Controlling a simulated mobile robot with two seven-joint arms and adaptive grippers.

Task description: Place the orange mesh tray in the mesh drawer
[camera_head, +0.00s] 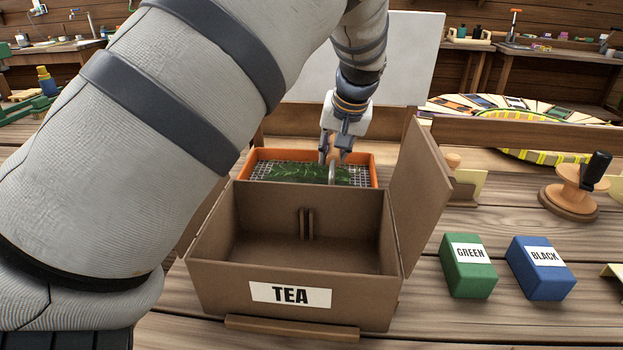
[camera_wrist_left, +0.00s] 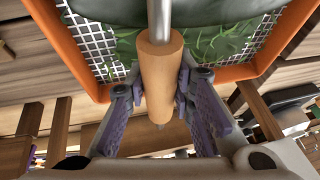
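The orange mesh tray (camera_head: 365,157) lies behind the open box marked TEA, with green leaves (camera_head: 300,173) on its wire mesh. Its orange rim (camera_wrist_left: 75,65) also shows in the left wrist view. My left gripper (camera_head: 337,158) is above the tray. In the left wrist view its fingers (camera_wrist_left: 160,88) close on both sides of a wooden handle (camera_wrist_left: 160,65) with a metal rod. A dark rounded piece is at the rod's far end, partly cut off. No mesh drawer can be clearly made out. My right gripper is not in view.
The brown TEA box (camera_head: 225,272) is empty in front, with a raised side panel (camera_head: 420,180). A green box (camera_head: 468,275) and a blue box (camera_head: 541,275) stand to its right. A wooden spool with a dark handle (camera_head: 572,190) is farther right. A white panel (camera_head: 425,60) stands behind.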

